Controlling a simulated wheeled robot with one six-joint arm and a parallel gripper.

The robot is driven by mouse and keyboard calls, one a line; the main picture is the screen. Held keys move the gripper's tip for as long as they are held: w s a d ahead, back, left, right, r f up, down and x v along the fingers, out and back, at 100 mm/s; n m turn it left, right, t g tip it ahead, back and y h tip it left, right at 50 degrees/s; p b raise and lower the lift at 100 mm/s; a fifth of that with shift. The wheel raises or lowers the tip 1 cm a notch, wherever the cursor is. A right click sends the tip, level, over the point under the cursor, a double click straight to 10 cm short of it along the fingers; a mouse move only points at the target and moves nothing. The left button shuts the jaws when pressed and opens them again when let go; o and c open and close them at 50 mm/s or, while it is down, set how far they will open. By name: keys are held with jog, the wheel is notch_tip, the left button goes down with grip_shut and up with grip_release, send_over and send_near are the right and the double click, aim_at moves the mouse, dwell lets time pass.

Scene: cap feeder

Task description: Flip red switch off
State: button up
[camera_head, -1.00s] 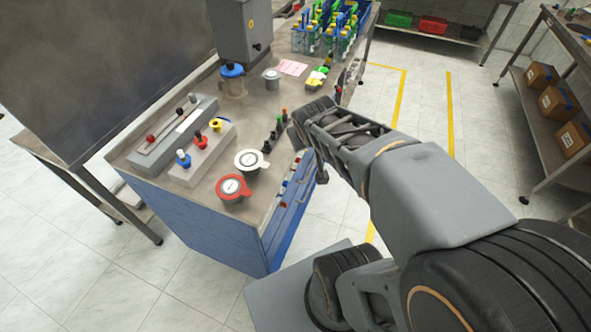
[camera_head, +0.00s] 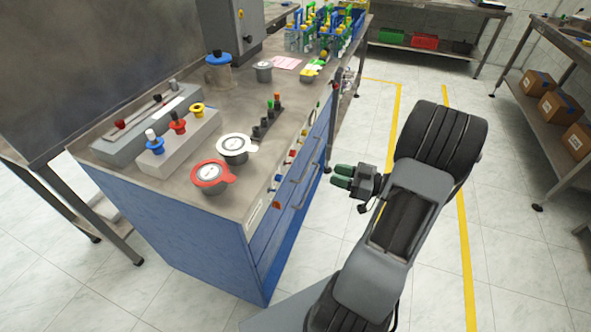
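A red switch (camera_head: 177,122) stands between a blue switch (camera_head: 154,142) and a yellow switch (camera_head: 198,110) on a light grey box (camera_head: 185,150) at the left of the workbench. A darker grey box (camera_head: 117,144) behind it has a lever with a dark red knob (camera_head: 120,125). My gripper (camera_head: 338,176) has green fingertips and hangs over the floor right of the bench, well apart from the switches. Nothing shows between its fingers. The two fingers look close together, and I cannot tell whether they are open.
A red-rimmed round pot (camera_head: 212,175) and a white-rimmed one (camera_head: 235,148) stand between the switch box and the bench's right edge. Small coloured pegs (camera_head: 268,122) stand beyond them. Drawer handles (camera_head: 300,165) stick out from the bench's right side.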

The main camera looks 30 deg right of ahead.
jog(key=b+x, duration=0.1)
jog(key=x, duration=1.2)
jog(key=shift+a, duration=0.3)
jog(key=shift+c, duration=0.2)
grip_shut()
